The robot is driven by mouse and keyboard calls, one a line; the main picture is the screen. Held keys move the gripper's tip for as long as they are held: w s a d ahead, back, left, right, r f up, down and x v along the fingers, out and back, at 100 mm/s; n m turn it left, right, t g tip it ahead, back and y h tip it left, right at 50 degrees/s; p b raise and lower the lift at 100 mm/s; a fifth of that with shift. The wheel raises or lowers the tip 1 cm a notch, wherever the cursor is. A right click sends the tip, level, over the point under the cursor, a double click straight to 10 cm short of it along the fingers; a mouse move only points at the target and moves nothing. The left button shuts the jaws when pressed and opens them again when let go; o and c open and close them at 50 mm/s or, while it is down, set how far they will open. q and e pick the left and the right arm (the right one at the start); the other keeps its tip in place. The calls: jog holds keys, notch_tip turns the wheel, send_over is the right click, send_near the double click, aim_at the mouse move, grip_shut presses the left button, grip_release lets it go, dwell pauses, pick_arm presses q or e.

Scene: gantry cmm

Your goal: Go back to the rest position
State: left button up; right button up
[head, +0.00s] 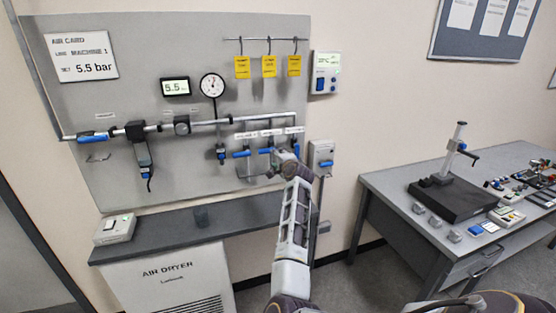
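One arm of mine, which I take to be the left, reaches up from the bottom middle to the valve row on the grey panel (120,180). My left gripper (281,160) is at the lower right of the panel, in front of or just below the blue-handled valves (241,154). The gripper is small and seen from behind, so its fingers and any contact with a handle are unclear. It partly hides the right-hand valves. Part of what looks like my other arm shows at the bottom right edge; its gripper is out of view.
Yellow tags (269,66) hang from hooks above. A gauge (212,86) and a 5.5 display (175,87) are on the panel. A dark shelf (160,240) juts out below, above the air dryer (170,285). A grey workbench (390,197) with a stand (452,195) is at right.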

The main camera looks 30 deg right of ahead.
dwell(0.5)
jog(key=a+f+n+g+y, duration=0.15)
jog(key=a+f+n, duration=0.35)
jog(key=f, duration=1)
jog(key=s+a+f+n+g+y, duration=0.1)
jog(key=s+a+f+n+g, duration=0.25)
jog(key=f, duration=0.85)
jog(key=s+a+f+n, duration=0.2)
jog(key=s+a+f, duration=0.4)
jog(key=f, duration=0.6)
jog(key=s+a+f+n+g+y, duration=0.1)
jog(key=s+a+f+n+g, duration=0.15)
jog(key=s+f, duration=0.7)
jog(key=s+a+f+n+g, duration=0.2)
jog(key=s+f+n, duration=0.1)
jog(key=s+f, duration=0.75)
jog(key=s+a+f+n+g, duration=0.1)
jog(key=s+a+f+n, duration=0.15)
jog(key=s+f, duration=0.8)
jog(key=s+f+n+g, duration=0.2)
jog(key=s+f, duration=0.2)
jog(key=s, duration=1.1)
jog(key=s+f+n+g, duration=0.2)
jog(key=s+f, duration=0.2)
jog(key=s, duration=1.2)
jog(key=shift+d+f+n, duration=0.15)
jog(key=shift+d+n, duration=0.1)
jog(key=shift+n, duration=0.1)
